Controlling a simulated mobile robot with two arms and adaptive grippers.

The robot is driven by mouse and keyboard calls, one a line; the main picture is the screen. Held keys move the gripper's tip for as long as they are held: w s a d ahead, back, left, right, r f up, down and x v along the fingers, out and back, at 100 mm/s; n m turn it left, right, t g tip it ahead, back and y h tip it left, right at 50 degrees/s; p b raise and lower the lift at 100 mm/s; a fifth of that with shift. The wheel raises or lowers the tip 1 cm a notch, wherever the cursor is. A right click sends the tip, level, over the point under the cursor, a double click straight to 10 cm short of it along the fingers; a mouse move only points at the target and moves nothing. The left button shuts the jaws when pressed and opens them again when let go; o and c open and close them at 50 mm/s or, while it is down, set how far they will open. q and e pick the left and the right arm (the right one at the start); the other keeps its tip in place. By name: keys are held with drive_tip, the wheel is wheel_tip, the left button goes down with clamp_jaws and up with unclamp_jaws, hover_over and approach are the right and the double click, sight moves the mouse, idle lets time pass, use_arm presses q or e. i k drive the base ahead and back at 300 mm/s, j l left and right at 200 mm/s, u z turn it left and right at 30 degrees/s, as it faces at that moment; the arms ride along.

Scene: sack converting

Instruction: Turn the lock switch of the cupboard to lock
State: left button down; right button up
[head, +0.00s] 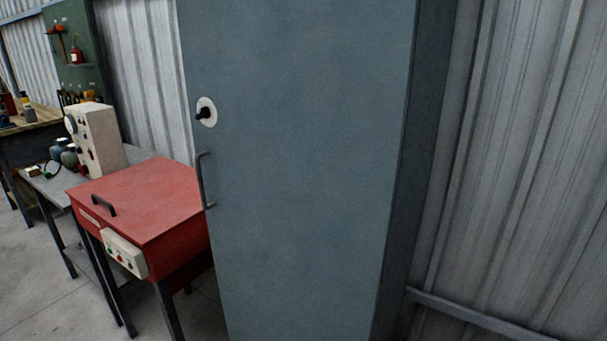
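The cupboard (300,180) is a tall blue-grey metal cabinet that fills the middle of the head view. Its door looks closed. The lock switch (204,113) is a small black knob on a round pale plate, near the door's left edge. I cannot tell from here which setting the knob points to. A dark bar handle (205,180) is fixed upright on the door below the switch. Neither of my grippers shows in the head view.
A red machine (140,205) with a lid handle and a pale control box (124,252) stands close left of the cupboard. Behind it are a grey bench (50,190) with a beige instrument (95,138). Corrugated wall (520,150) stands to the right.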

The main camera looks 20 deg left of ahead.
sight(204, 112)
drive_tip(key=u, duration=1.3)
